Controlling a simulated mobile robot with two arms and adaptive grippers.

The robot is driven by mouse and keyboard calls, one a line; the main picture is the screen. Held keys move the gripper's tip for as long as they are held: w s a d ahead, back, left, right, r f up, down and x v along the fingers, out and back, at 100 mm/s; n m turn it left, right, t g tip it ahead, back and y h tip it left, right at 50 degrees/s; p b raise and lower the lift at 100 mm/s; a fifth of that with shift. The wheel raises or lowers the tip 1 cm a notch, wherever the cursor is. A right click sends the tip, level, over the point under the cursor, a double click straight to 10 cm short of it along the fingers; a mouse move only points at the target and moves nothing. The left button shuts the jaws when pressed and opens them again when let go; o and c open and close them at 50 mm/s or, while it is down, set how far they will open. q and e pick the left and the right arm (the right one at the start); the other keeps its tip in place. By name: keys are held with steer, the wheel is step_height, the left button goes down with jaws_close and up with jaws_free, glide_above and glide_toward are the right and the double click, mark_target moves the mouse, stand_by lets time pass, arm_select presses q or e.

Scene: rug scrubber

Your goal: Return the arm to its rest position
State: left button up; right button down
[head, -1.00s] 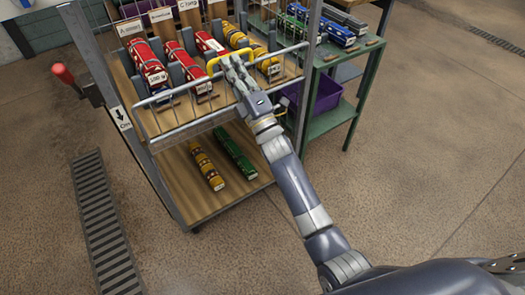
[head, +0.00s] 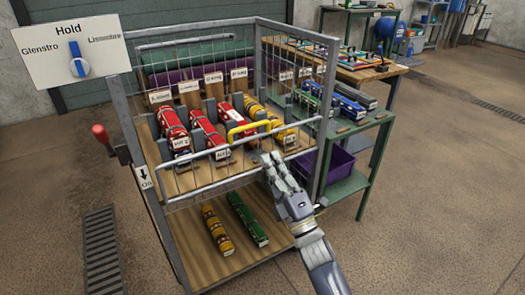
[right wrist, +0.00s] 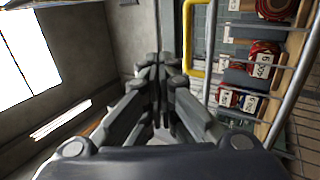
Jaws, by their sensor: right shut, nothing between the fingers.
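My right gripper (head: 270,160) is shut and empty in the head view. It is in front of the metal cage cart (head: 192,190), just below and to the right of the yellow handle (head: 250,127) on the cart's front gate. In the right wrist view the fingers (right wrist: 160,70) are together, and the yellow handle (right wrist: 190,35) is to their right, apart from them. My left gripper is not in view.
The cart's upper shelf holds red and yellow rolls (head: 205,132); its lower shelf holds a yellow roll (head: 217,231) and a green roll (head: 248,219). A red-knobbed lever (head: 102,138) is at left. A green side table (head: 350,185) stands right. Floor at right is clear.

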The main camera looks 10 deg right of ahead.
steer(key=s+d+f+m+g+h, duration=0.25)
steer(key=s+f+m+g, duration=0.2)
steer(key=f, duration=0.75)
steer(key=s+d+f+m+g+h, duration=0.25)
steer(key=s+f+m, duration=0.2)
steer(key=f, duration=0.75)
steer(key=s+d+f+m+g+h, duration=0.25)
steer(key=s+f+m+g, duration=0.2)
steer(key=f, duration=0.75)
steer(key=s+f+m+g, duration=0.3)
steer(key=s+f+g, duration=0.2)
steer(key=s+f, duration=0.5)
steer(key=s+f+m+g, duration=0.4)
steer(key=s+f+g, duration=0.15)
steer(key=s, duration=0.85)
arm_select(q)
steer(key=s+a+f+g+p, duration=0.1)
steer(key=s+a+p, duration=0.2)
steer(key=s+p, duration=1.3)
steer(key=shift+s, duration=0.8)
arm_select(e)
steer(key=s+d, duration=0.3)
steer(key=s, duration=1.2)
steer(key=shift+s+d+f+n+h, duration=0.2)
steer(key=shift+s+d+n+h, duration=0.15)
steer(key=shift+d+n+h, duration=0.1)
